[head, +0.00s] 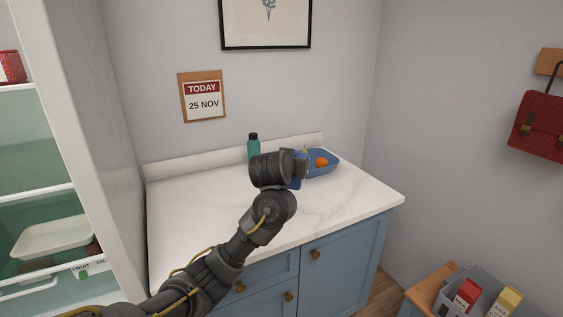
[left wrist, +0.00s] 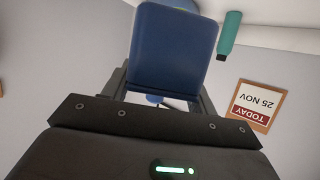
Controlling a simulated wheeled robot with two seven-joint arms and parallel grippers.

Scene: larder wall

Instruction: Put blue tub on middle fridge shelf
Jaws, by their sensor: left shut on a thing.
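My left gripper (head: 302,168) reaches over the counter, its jaws mostly hidden by my own wrist. In the left wrist view, the gripper (left wrist: 163,90) is shut on the blue tub (left wrist: 172,45), a dark blue block-like container between its fingers. In the head view only a little blue shows by the jaws, and I cannot tell whether the tub touches the counter. The open fridge stands at the left edge; its middle shelf (head: 42,192) looks empty in the visible part. My right gripper is not in view.
A blue bowl (head: 327,168) with an orange fruit (head: 321,162) is just right of the gripper. A teal bottle (head: 253,148) stands behind my wrist. A pale tray (head: 52,238) sits lower in the fridge. The fridge side wall (head: 120,140) separates shelves from counter (head: 190,210).

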